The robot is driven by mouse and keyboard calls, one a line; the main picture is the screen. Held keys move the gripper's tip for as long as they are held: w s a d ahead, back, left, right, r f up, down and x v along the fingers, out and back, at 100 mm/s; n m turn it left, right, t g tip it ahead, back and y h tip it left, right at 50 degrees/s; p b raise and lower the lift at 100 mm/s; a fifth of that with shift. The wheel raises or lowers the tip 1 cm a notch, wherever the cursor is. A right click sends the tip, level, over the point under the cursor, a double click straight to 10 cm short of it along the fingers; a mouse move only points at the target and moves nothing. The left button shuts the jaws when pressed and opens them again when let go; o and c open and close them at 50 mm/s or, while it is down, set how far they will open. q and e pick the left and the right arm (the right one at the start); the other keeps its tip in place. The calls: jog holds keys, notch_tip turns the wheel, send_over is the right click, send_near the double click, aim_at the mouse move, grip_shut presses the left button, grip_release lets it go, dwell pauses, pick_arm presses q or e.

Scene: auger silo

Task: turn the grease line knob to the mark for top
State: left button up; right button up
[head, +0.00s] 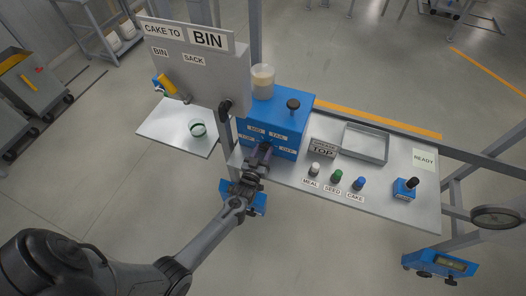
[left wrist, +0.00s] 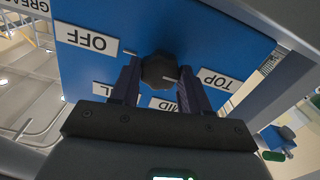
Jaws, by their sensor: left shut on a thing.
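The grease line knob (left wrist: 158,68) is dark and many-sided, on the face of a blue box. My left gripper (left wrist: 155,80) is shut on it, with one finger on each side. A small light line shows at the knob's lower right, on the side of the TOP label (left wrist: 218,80); I cannot tell whether it lines up exactly. The OFF label (left wrist: 88,40) is at upper left, and the MID label (left wrist: 163,103) is partly hidden below. In the head view, my left gripper (head: 265,150) reaches the blue box (head: 262,112) and hides the knob.
A CAKE TO BIN panel (head: 205,75) with a yellow lever (head: 173,88) stands left of the box.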

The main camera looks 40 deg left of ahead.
dwell(0.4)
pick_arm(q)
jog(key=o, duration=1.1)
jog(key=shift+c, duration=0.2)
jog(key=shift+s, duration=0.1)
jog(key=p+v, duration=0.1)
jog(key=v, duration=0.9)
jog(key=shift+s+p, duration=0.3)
jog(key=shift+d, duration=0.1)
